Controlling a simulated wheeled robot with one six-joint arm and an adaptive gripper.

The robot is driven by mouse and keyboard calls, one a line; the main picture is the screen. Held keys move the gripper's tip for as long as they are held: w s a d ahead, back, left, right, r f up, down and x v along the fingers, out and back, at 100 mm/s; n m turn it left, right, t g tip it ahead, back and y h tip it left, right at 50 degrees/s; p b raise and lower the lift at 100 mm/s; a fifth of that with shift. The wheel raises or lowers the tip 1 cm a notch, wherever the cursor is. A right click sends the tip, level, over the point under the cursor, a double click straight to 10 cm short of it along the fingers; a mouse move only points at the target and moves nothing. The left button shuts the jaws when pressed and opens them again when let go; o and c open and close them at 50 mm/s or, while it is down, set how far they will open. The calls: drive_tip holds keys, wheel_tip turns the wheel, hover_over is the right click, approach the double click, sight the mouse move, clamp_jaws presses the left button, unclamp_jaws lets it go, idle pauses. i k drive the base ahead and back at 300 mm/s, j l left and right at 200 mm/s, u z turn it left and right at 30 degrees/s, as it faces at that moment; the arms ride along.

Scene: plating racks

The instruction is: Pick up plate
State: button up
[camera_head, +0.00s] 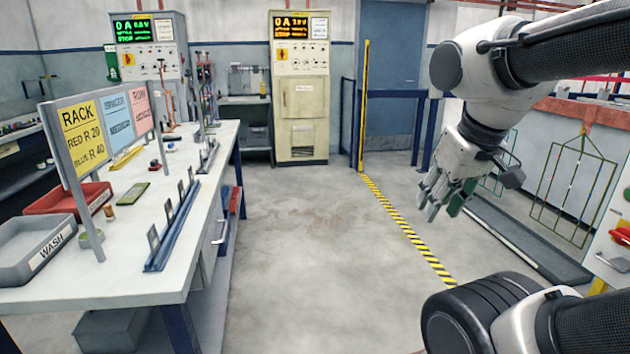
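Several small dark grey upright plates (153,241) stand in a row along a long blue rack (160,255) at the right edge of the workbench. A flat green plate-like piece (129,194) lies on the bench top to the left of the rack. My gripper (437,208) hangs fingers down over the open floor at the right, well apart from the bench. A green patch (458,199) shows at its right finger; I cannot tell whether it is held or lies behind. The finger gap is not clear.
The white workbench (130,280) carries a grey WASH tray (35,255), a red tray (70,200) and a RACK sign board (85,135). Wire frames (575,190) hang at the right. The middle floor is clear, with a yellow-black stripe (405,228).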

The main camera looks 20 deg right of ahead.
sight(154, 242)
drive_tip(key=i+l+z, duration=0.15)
drive_tip(key=i+z, duration=0.15)
drive_tip(key=i, duration=0.35)
drive_tip(key=i+z, duration=0.35)
drive_tip(key=i, duration=0.3)
drive_tip(key=i+j+z, duration=0.3)
drive_tip(key=i, duration=0.35)
drive_tip(key=i+z, duration=0.25)
drive_tip(key=i, duration=0.3)
drive_tip(key=i+z, duration=0.3)
drive_tip(key=i, duration=0.3)
drive_tip(key=i+z, duration=0.95)
drive_tip(key=z, duration=0.2)
drive_tip(key=i+u, duration=0.2)
drive_tip(key=k+u, duration=0.1)
drive_tip(key=u, duration=2.3)
drive_tip(key=j+u, duration=0.1)
drive_tip(key=u, duration=0.35)
drive_tip(key=j+u, duration=0.1)
drive_tip(key=u, duration=0.3)
drive_tip(key=j+u, duration=0.1)
drive_tip(key=u, duration=0.35)
drive_tip(key=j+u, duration=0.1)
drive_tip(key=u, duration=0.35)
drive_tip(key=j+u, duration=0.1)
drive_tip(key=u, duration=0.35)
drive_tip(key=i+j+u, duration=0.15)
drive_tip(key=i+j, duration=0.45)
